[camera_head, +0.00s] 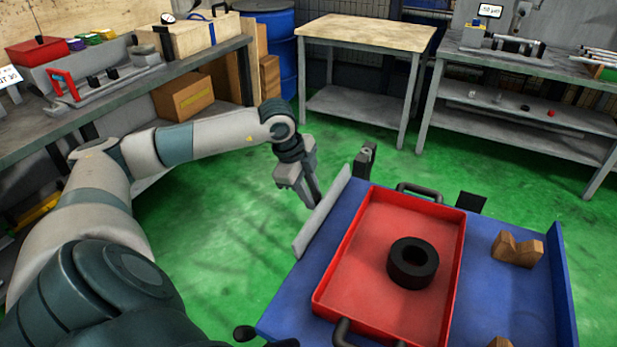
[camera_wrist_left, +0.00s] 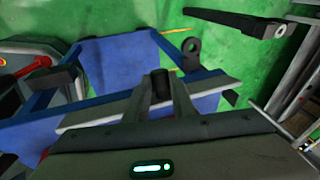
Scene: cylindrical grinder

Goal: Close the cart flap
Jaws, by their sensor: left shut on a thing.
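The cart flap (camera_head: 322,213) is a narrow grey panel along the left edge of the blue cart (camera_head: 513,287). It stands tilted up along that edge. My left gripper (camera_head: 311,196) reaches down to the flap from its outer side and is shut on its upper edge. In the left wrist view the flap (camera_wrist_left: 100,114) is a grey strip crossing under the dark fingers (camera_wrist_left: 160,88). The fingers partly hide where they meet the flap. My right gripper is not in view.
A red tray (camera_head: 336,287) with a black ring (camera_head: 412,263) sits on the cart. A wooden V-shaped block (camera_head: 517,249) lies to its right. A wood-topped table (camera_head: 367,32) and a grey workbench (camera_head: 520,62) stand behind. Green floor (camera_head: 220,225) is clear left of the cart.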

